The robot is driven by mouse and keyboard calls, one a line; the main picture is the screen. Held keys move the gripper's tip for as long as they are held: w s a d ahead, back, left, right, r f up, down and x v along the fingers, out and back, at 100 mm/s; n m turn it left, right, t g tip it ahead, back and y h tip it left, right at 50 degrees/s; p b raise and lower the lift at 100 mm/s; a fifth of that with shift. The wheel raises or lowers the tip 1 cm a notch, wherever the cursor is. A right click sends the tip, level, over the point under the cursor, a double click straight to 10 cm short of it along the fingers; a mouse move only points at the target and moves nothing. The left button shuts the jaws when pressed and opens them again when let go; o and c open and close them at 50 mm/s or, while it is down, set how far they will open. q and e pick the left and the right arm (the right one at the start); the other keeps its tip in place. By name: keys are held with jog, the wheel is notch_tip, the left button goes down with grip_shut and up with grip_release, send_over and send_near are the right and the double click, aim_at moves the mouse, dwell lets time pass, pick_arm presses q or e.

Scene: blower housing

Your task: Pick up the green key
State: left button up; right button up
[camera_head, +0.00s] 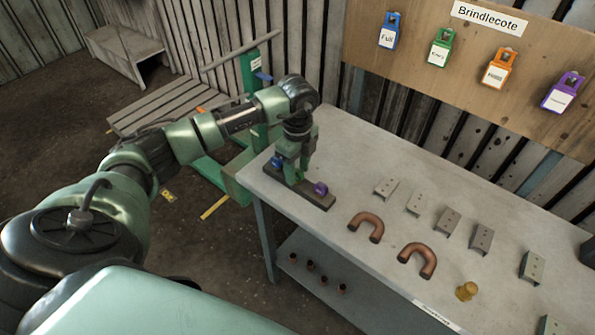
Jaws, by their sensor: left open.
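A dark rack (327,203) lies on the left end of the grey workbench. A blue key (276,163) stands near its far left end and a purple key (320,188) near its right end. My left gripper (297,176) points down over the rack, between the blue and purple keys, with its jaws open. The gripper is greenish and covers the middle of the rack, so I cannot clearly make out a green key there. My right gripper is out of view.
On the workbench (330,151) lie copper U-bends (366,225) (417,260), several metal brackets (447,221) and a brass fitting (467,291). Blue, green, orange and purple labelled tags hang on the wooden board (460,62) behind. A lower shelf holds small copper pieces.

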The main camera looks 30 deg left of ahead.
pick_arm(q)
jog(key=shift+f, duration=0.6)
grip_shut()
jog(key=shift+r, duration=0.2)
notch_tip(320, 180, up, 13)
jog(key=b, duration=0.3)
notch_tip(320, 180, up, 7)
send_over(298, 170)
jog(key=shift+f, duration=0.15)
